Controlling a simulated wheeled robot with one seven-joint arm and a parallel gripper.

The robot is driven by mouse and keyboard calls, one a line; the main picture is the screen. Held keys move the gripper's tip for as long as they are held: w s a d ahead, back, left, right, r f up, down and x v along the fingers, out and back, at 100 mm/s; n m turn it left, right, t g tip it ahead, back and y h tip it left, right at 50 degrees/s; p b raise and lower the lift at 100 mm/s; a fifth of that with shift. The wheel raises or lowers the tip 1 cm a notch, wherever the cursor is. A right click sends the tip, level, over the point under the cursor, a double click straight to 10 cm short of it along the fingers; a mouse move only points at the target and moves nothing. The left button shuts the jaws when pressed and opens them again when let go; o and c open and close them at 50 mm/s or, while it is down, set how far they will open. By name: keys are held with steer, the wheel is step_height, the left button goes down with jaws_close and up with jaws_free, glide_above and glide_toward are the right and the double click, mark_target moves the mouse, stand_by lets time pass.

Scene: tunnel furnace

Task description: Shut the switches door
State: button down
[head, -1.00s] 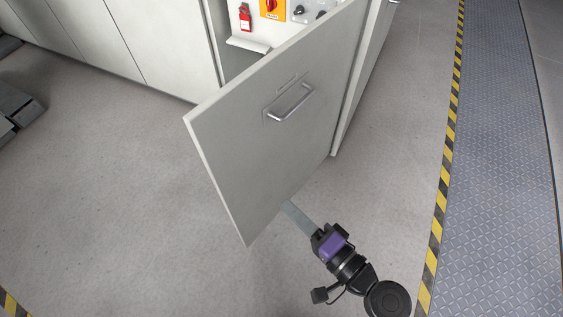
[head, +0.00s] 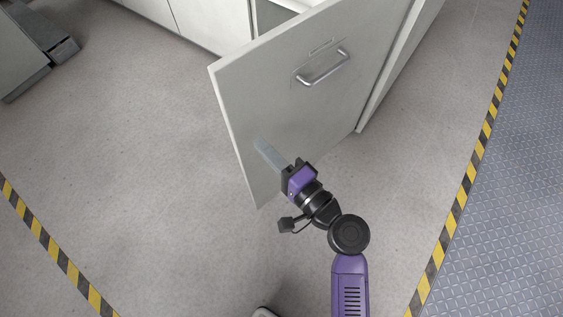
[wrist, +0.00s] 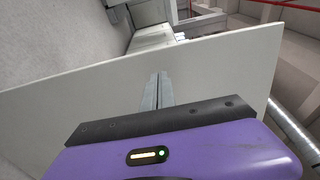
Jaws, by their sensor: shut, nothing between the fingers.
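The switches door (head: 295,115) is a light grey panel that stands open, swung out from its cabinet. Its metal bar handle (head: 322,68) is on the outer face, up and to the right of my gripper. My gripper (head: 261,146) is shut and empty, with its fingertips at the outer face near the door's free left edge. In the wrist view the shut fingers (wrist: 157,92) point at the broad pale door panel (wrist: 215,70); whether they touch it I cannot tell. The switches themselves are out of view.
The cabinet side (head: 395,65) stands right of the door, and pale cabinets (head: 205,22) line the back. A grey unit (head: 22,55) is at the upper left. Open floor (head: 150,160) lies left of the door. Yellow-black striped lines (head: 463,195) border a metal walkway on the right.

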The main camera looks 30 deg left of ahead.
steer(key=shift+x, duration=1.25)
